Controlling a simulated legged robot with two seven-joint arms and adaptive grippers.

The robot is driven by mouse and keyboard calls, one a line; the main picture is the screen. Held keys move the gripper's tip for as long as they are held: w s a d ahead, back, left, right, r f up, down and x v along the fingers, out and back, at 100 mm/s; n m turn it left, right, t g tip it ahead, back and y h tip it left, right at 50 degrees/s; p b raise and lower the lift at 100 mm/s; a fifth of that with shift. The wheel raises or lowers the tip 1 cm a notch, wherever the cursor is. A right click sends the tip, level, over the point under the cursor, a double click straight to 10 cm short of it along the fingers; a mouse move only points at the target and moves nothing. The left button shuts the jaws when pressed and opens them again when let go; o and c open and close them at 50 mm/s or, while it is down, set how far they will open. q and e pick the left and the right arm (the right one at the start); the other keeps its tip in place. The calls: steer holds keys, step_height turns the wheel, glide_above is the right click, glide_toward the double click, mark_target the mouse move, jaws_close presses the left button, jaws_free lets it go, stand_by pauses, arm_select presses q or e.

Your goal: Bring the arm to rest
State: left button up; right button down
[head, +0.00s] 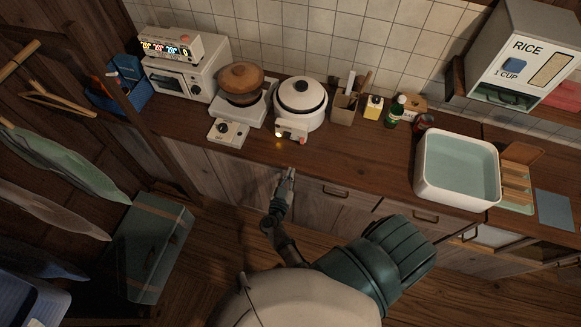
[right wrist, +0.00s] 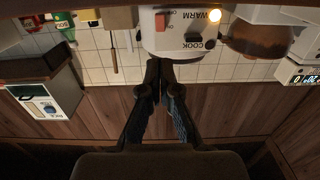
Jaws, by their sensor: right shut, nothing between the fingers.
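My right gripper (head: 290,176) is in front of the wooden counter's front edge in the head view, below the white rice cooker (head: 299,104). In the right wrist view my right gripper (right wrist: 158,78) has its fingers together with nothing between them. That view appears upside down, with the rice cooker (right wrist: 180,32) and its COOK and WARM labels beyond the fingertips. A warm light glows by the cooker's switch. My left gripper is not in either view.
The counter (head: 350,160) holds a toaster oven (head: 187,80), a brown pot (head: 241,82), bottles and a white basin (head: 457,170). A RICE dispenser (head: 520,55) hangs at the upper right. A green box (head: 150,250) stands at the lower left. Counter space before the cooker is clear.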

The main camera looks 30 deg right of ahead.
steer(key=a+f+n+t+y, duration=0.3)
steer(key=a+f+n+y, duration=0.35)
steer(key=f, duration=0.45)
steer(key=s+a+f+n+g+y, duration=0.25)
steer(key=s+f+y, duration=0.2)
steer(key=f, duration=0.35)
steer(key=s+a+f+n+g+y, duration=0.1)
steer(key=s+a+f+n+y, duration=0.15)
steer(key=s+f, duration=0.5)
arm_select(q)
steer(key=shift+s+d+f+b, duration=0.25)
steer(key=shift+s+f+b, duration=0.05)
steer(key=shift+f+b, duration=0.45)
arm_select(e)
steer(key=s+d+f+g, duration=0.2)
steer(key=s+f, duration=0.3)
steer(key=s, duration=0.4)
steer(key=s+d+f+g, duration=0.3)
steer(key=s+f+g, duration=0.1)
steer(key=s, duration=0.5)
steer(key=s+d+f+g, duration=0.3)
steer(key=s+f, duration=0.4)
steer(key=s, duration=0.3)
steer(key=shift+n+g, duration=0.35)
steer(key=shift+g, duration=0.2)
